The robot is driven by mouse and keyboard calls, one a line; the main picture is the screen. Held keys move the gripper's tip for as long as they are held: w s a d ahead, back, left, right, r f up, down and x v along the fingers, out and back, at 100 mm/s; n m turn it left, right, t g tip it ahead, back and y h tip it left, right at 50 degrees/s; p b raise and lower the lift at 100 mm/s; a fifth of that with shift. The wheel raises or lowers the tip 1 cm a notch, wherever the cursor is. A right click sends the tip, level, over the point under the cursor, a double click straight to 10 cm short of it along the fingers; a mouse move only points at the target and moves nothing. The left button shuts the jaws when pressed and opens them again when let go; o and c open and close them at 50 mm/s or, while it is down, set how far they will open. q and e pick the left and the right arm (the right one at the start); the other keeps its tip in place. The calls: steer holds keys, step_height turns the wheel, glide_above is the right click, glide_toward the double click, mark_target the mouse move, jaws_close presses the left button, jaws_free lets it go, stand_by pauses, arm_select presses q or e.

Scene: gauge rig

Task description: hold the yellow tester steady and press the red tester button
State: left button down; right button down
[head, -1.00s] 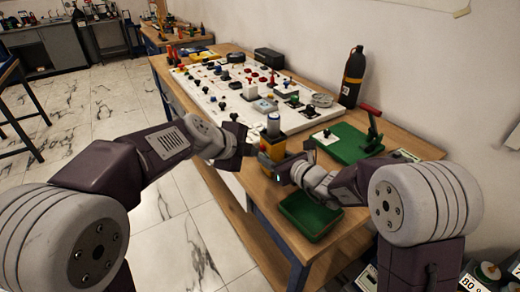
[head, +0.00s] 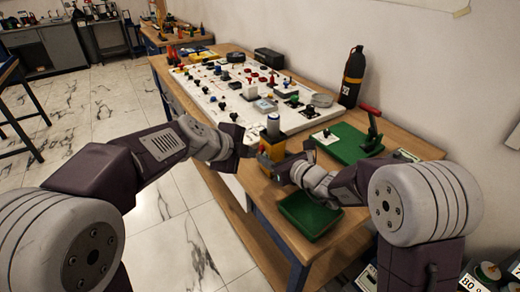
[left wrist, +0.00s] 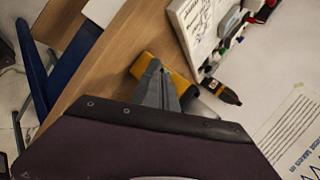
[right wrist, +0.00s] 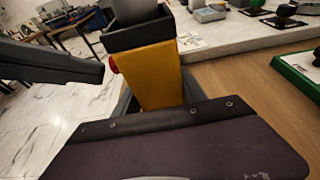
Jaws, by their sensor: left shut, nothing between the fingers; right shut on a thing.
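The yellow tester (head: 270,151) stands upright near the front edge of the wooden table, with a dark collar and a grey cylinder on top. My right gripper (head: 285,170) is shut on its lower body. The tester's red button (right wrist: 113,64) sticks out of the side facing my left gripper. My left gripper (head: 246,150) is shut and empty; its tip (right wrist: 101,72) is beside the button in the right wrist view, with a small gap showing. In the left wrist view the closed fingers (left wrist: 157,86) partly cover the tester (left wrist: 142,64), and the button is hidden.
A white board (head: 204,87) with several knobs and buttons lies behind the tester. A green tray (head: 309,216) sits at the front right of it. A green base with a red-handled lever (head: 373,130) and a dark bottle (head: 352,78) stand to the right.

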arm_select(q)
steer(key=shift+s+a, duration=0.1)
steer(key=shift+a, duration=0.1)
steer(key=s+a, duration=0.1)
steer(key=a, duration=0.1)
steer(key=s+a, duration=0.2)
stand_by(0.5)
stand_by(0.5)
arm_select(e)
steer(key=c, duration=0.6)
jaws_free()
